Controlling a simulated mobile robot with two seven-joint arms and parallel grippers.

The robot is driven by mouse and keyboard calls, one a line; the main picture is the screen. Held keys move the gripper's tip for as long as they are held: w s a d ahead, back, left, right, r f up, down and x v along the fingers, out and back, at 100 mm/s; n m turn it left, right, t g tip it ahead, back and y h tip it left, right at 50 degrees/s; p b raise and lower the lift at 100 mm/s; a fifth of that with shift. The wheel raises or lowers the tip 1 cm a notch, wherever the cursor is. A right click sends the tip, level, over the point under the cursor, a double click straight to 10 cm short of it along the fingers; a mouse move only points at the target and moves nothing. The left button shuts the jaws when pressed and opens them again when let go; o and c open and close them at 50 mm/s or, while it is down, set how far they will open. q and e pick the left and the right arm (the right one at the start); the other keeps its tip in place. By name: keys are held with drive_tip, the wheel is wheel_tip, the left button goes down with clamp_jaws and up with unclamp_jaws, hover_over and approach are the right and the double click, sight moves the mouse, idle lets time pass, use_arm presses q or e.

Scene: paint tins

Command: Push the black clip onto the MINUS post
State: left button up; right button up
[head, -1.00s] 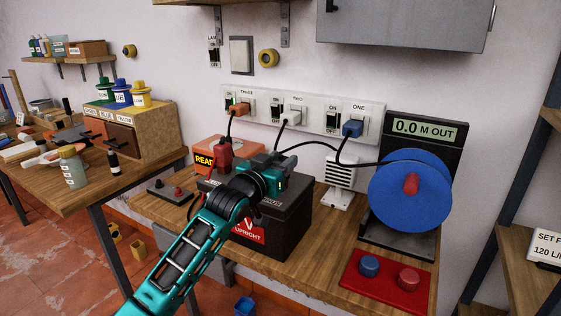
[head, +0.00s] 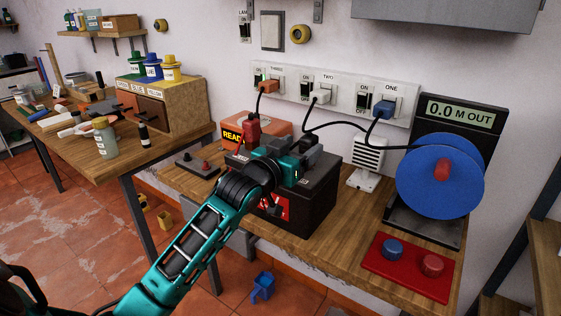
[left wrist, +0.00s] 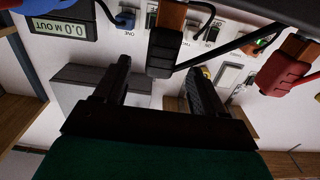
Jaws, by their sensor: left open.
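The black clip (left wrist: 160,52) shows in the left wrist view, with a copper-coloured part (left wrist: 172,14) above it. In the head view a dark shape that looks like the clip (head: 311,140) stands over the black battery (head: 318,205), just beyond my gripper. My left gripper (head: 292,160) is low over the battery top. In the left wrist view its two fingers (left wrist: 157,78) are apart, one on each side of the clip, with gaps showing. The MINUS post is hidden, so I cannot tell whether the clip touches it. My right gripper is not in view.
A red clip (head: 252,129) stands at the battery's left back, near an orange READY charger (head: 275,130). A socket strip (head: 340,92) with cables is behind. A blue reel (head: 440,182) and red button panel (head: 408,268) are at right.

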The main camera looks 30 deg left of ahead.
use_arm(q)
drive_tip(key=s, duration=0.8)
drive_tip(key=shift+s+a, duration=0.15)
drive_tip(key=shift+s, duration=0.2)
drive_tip(key=s+d+f+g, duration=0.2)
drive_tip(key=s+d+f, duration=0.2)
drive_tip(key=f, duration=0.6)
drive_tip(key=s+d+f+m+g, duration=0.1)
drive_tip(key=s+d+f, duration=0.3)
drive_tip(key=s+f, duration=0.4)
drive_tip(key=s+d+f+m+g+h, duration=0.1)
drive_tip(key=s+d+f+g, duration=0.3)
drive_tip(key=f, duration=0.9)
drive_tip(key=shift+s+f, duration=0.2)
drive_tip(key=shift+s, duration=0.95)
